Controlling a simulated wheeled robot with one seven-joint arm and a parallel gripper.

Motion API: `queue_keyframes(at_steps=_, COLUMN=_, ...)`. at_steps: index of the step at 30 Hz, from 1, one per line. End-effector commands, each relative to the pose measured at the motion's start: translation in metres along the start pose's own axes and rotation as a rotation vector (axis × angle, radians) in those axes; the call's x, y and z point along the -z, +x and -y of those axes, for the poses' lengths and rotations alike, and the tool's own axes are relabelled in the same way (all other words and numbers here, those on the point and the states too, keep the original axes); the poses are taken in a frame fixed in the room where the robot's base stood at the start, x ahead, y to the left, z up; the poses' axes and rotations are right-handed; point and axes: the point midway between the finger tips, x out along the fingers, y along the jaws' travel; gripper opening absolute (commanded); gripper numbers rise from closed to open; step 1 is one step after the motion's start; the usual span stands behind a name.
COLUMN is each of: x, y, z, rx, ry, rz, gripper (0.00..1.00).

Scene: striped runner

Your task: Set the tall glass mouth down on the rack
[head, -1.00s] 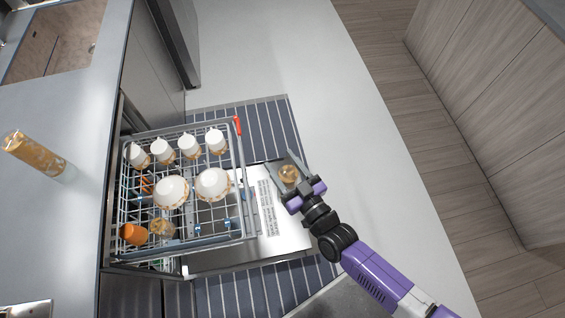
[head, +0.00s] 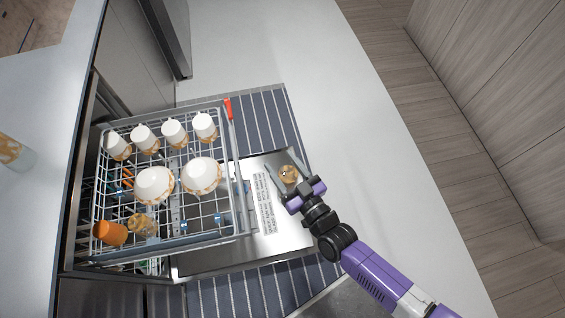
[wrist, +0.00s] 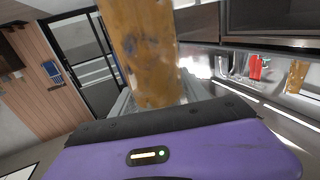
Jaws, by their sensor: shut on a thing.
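My gripper (head: 291,182) is shut on the tall glass (head: 287,173), which has a mottled amber-brown pattern. In the head view I see it nearly end-on, over the open dishwasher door, right of the rack (head: 207,238) and apart from it. In the wrist view the glass (wrist: 143,50) rises between the fingers, its far end cut off by the frame. I cannot tell which way its mouth faces. The wire rack is pulled out and holds white cups (head: 173,131), two white bowls (head: 202,174), an orange cup (head: 110,232) and a small amber glass (head: 143,225).
Bare wire shows in the rack's front right part, near blue clips (head: 217,219). A similar amber glass (head: 12,152) stands on the counter (head: 45,190) at the left edge. The steel door (head: 225,258) lies open over the striped runner (head: 268,115).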

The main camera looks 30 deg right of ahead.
Motion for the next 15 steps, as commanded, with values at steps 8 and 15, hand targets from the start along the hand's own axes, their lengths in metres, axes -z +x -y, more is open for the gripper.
queue_keyframes(at_steps=8, x=-0.029, y=0.000, z=0.000, rx=0.000, ry=0.000, rz=-0.002, gripper=0.00)
queue_keyframes(at_steps=15, x=-0.011, y=0.010, z=0.008, rx=0.006, ry=0.002, rz=-0.005, gripper=0.00)
